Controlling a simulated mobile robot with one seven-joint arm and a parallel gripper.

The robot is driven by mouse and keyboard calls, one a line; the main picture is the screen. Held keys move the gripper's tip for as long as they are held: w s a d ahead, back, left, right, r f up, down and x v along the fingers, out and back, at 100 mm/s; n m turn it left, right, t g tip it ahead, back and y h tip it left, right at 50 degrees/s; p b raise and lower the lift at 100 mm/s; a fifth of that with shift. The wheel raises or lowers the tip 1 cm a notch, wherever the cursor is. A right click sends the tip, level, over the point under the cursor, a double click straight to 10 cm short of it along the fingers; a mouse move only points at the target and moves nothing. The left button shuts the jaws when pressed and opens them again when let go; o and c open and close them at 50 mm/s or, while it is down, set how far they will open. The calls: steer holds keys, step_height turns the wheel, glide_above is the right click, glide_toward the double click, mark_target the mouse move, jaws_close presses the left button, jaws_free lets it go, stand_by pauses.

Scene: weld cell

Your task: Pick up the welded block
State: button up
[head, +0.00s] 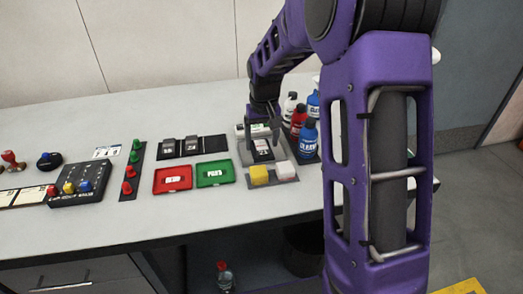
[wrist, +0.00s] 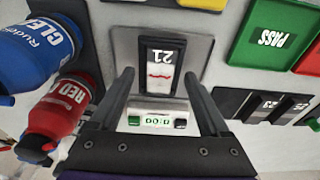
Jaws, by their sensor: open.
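In the head view the block (head: 262,149) shows below my gripper (head: 264,128). In the wrist view my gripper (wrist: 158,76) is open, with one finger to each side of the block and gaps between. I cannot tell how far above the block the fingertips are.
Blue and red bottles (wrist: 60,105) stand close to the left finger in the wrist view. A green PASS tray (head: 215,174), a red tray (head: 172,186) and a black rack (head: 215,144) with numbered blocks lie left of the fixture. Yellow (head: 258,174) and white (head: 286,171) pieces sit in front.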

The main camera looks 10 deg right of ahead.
steer(key=shift+w+f, duration=0.1)
steer(key=shift+f, duration=0.35)
jaws_close()
steer(key=shift+r, duration=0.1)
